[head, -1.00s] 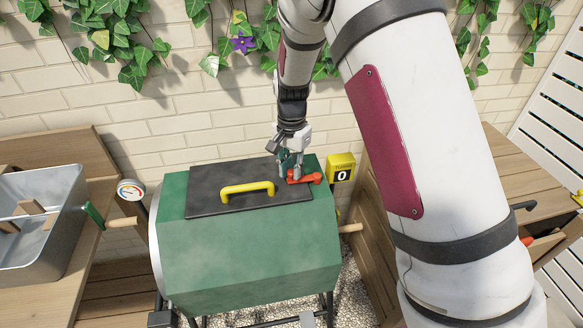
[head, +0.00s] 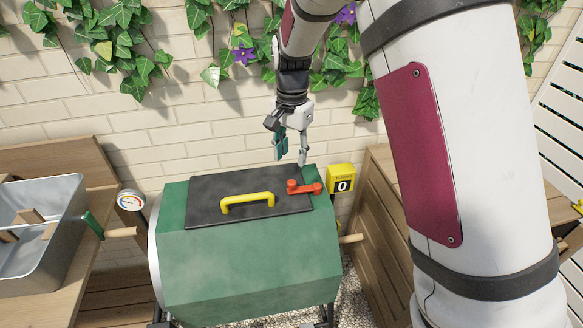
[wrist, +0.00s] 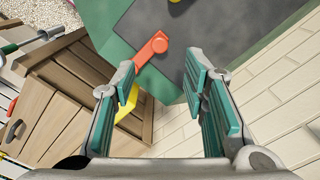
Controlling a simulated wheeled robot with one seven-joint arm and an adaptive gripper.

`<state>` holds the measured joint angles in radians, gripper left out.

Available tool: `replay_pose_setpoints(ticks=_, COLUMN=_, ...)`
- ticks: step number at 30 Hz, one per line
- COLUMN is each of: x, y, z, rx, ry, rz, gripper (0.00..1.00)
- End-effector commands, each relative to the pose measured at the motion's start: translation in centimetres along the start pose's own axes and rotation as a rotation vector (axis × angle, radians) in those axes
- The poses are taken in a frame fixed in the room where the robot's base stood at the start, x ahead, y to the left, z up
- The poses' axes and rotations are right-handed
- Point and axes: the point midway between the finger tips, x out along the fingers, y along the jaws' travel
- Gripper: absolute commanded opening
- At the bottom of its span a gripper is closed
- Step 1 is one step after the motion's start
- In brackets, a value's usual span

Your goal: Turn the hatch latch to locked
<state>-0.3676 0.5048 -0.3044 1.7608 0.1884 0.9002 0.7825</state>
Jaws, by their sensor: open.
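The red hatch latch (head: 305,188) sits at the right end of the dark hatch (head: 222,188) on the green drum (head: 250,250). Its arm lies roughly level in the head view and reaches right, across the hatch's right edge. In the wrist view the latch (wrist: 150,50) shows ahead of the fingers, with nothing covering it. My gripper (head: 291,162) is open and empty, above and behind the latch and apart from it. Its green-padded fingers (wrist: 163,85) stand wide apart in the wrist view.
A yellow handle (head: 247,203) stands up from the hatch. A yellow counter reading 0 (head: 341,178) is right of the drum. A grey tub (head: 65,225) and a dial gauge (head: 131,201) are left. The ivy-hung brick wall (head: 160,130) is close behind my gripper.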

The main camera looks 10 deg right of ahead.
Motion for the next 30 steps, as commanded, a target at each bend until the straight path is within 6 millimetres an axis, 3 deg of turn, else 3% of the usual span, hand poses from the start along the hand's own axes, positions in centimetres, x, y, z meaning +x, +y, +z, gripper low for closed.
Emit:
replay_pose_setpoints(ticks=7, x=-2.9, y=0.0, z=0.0, rx=0.0, ry=0.0, rz=-0.001, gripper=0.4)
replay_pose_setpoints(ticks=21, x=-3.8, y=0.3, z=0.1, rx=-0.006, ry=0.001, rz=-0.007, gripper=0.4)
replay_pose_setpoints(ticks=26, x=-6.8, y=2.4, z=0.8, rx=-0.063, ry=0.007, rz=-0.054, gripper=0.4)
replay_pose_setpoints(ticks=30, x=-10.5, y=5.7, z=2.2, rx=-0.158, ry=0.029, rz=-0.114, gripper=0.4)
